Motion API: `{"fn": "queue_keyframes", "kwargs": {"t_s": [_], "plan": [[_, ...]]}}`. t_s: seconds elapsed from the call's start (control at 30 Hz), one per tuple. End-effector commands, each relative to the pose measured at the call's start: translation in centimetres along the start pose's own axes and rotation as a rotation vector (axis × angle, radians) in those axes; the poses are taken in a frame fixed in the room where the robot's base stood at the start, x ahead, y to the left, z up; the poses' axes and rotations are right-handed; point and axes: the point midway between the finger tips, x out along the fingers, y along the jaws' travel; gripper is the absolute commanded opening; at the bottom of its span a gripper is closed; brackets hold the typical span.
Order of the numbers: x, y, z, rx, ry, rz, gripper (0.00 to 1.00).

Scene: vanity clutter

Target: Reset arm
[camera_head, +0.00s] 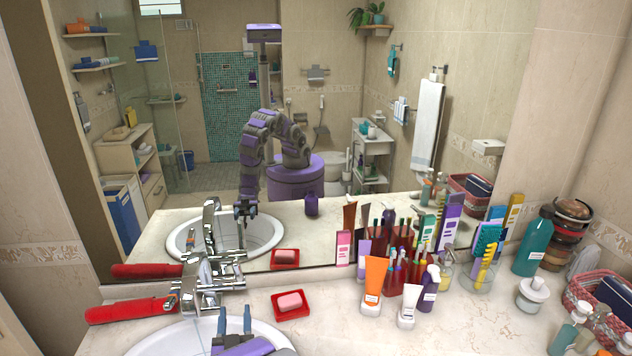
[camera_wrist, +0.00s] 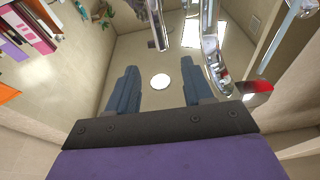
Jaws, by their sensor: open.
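My gripper (camera_head: 234,322) is in the lower part of the head view, in front of the chrome faucet and over the white sink (camera_head: 150,342). Its two blue-grey fingers stand apart with nothing between them. In the wrist view my gripper (camera_wrist: 160,88) is also open and empty, with the fingers pointing away from the camera. The wrist view looks toward the mirror, with a round white light spot between the fingers. My arm also shows as a reflection in the mirror (camera_head: 350,110).
A chrome faucet (camera_head: 207,285) stands close by my gripper. A red object (camera_head: 132,310) lies left of it. A soap in a red dish (camera_head: 291,304) lies to the right. Several tubes, bottles and brushes crowd the counter further right. A woven basket (camera_head: 582,301) stands at the right edge.

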Motion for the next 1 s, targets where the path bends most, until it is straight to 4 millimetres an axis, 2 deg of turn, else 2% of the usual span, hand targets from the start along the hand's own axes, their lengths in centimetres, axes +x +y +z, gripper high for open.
{"fn": "queue_keyframes", "kwargs": {"t_s": [0.1,0.23,0.33,0.47,0.57,0.77,0.87,1.0], "plan": [[1.8,1.4,-0.5,0.053,-0.119,0.006,0.51],[3.1,3.0,-0.9,0.115,-0.291,-0.009,0.51],[3.3,4.2,-1.6,0.152,-0.417,-0.028,0.51],[2.6,5.9,-2.7,0.185,-0.579,-0.056,0.51],[1.3,7.4,-3.8,0.198,-0.701,-0.077,0.51],[-3.1,11.3,-6.5,0.201,-0.942,-0.104,0.51],[-6.2,13.6,-8.0,0.190,-1.059,-0.105,0.51],[-11.3,17.1,-10.4,0.170,-1.227,-0.088,0.51]]}}
